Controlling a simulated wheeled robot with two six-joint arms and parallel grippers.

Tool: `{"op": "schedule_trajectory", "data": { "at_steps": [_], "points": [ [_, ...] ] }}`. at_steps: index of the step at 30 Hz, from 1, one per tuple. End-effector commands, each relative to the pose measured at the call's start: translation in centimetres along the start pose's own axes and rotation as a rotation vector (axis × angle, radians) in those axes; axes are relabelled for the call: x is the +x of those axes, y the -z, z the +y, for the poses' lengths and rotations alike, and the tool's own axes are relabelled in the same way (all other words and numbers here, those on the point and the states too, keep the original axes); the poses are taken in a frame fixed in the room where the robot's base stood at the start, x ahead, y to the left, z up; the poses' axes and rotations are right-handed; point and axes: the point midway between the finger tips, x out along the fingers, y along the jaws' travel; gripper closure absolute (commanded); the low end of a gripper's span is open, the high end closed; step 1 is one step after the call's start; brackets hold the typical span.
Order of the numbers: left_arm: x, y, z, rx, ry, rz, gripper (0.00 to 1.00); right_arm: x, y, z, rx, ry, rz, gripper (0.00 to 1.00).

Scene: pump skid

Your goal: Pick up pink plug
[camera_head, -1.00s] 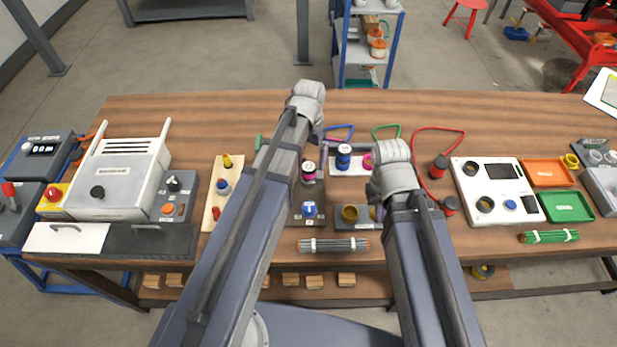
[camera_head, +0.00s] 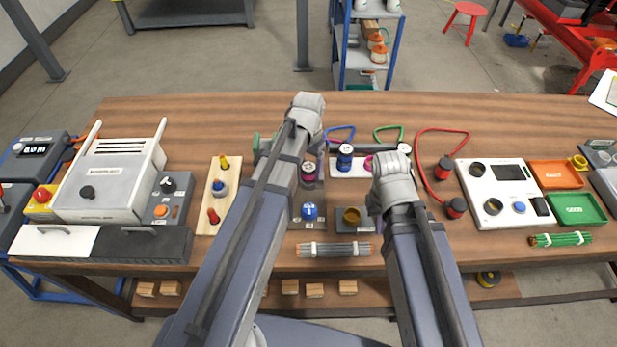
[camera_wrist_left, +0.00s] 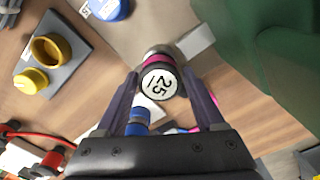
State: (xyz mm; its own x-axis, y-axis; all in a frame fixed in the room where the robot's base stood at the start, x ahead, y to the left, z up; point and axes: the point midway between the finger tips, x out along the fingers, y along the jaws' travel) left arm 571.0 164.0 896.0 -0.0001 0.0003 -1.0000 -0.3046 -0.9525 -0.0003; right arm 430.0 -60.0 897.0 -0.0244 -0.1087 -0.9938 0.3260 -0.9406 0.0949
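The pink plug (camera_head: 308,171) is a dark cylinder with a pink band and a pale top, standing upright just right of my left arm. In the left wrist view the plug (camera_wrist_left: 159,82) shows a white top marked 25. My left gripper (camera_wrist_left: 160,90) is open, with one finger on each side of the plug; whether they touch it is unclear. In the head view its fingers are hidden by my arm.
A blue plug (camera_head: 345,157) stands right of the pink one, with a pink ring (camera_head: 368,162) beside it. A blue knob (camera_head: 309,211) and a brass ring (camera_head: 351,215) are nearer the front. A cable bundle (camera_head: 334,249) lies at the front. A green object (camera_wrist_left: 270,50) is close.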

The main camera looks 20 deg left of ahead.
Motion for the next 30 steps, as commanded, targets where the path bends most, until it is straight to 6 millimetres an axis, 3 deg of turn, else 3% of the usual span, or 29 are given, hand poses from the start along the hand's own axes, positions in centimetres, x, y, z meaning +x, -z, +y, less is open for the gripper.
{"op": "schedule_trajectory", "data": {
  "at_steps": [2, 18, 30],
  "points": [
    [0.00, 0.00, 0.01, 0.000, 0.000, 0.000, 0.40, 0.00, 0.00, 0.00, 0.000, 0.000, 0.000, 1.00],
    [0.01, 0.02, 0.01, 0.000, 0.000, 0.000, 1.00, 0.01, 0.00, 0.00, 0.000, 0.000, 0.000, 1.00],
    [-0.31, 0.02, 0.01, 0.000, 0.000, 0.000, 1.00, -0.30, -0.02, 0.03, 0.000, 0.000, 0.000, 1.00]
  ]
}}
